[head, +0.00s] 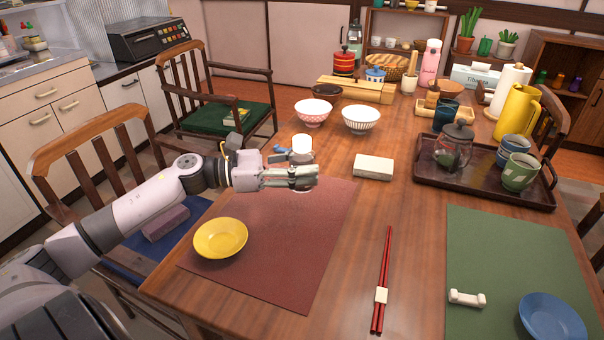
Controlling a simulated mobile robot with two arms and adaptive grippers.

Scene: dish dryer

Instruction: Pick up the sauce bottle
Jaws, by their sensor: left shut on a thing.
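My left gripper (306,177) reaches in from the left, over the far end of the red-brown mat. It is shut on the sauce bottle (302,144), a small upright container with a white top. The fingers cover much of its middle, and a pale lower part shows just beneath them. I cannot tell whether its base touches the table. My right gripper is not in view.
A yellow bowl (220,238) sits on the red-brown mat (290,250). A pale box (374,167) lies right of the gripper, with two bowls (361,119) behind. A tray (470,190) holds a teapot and cups. Red chopsticks (385,262) lie in front.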

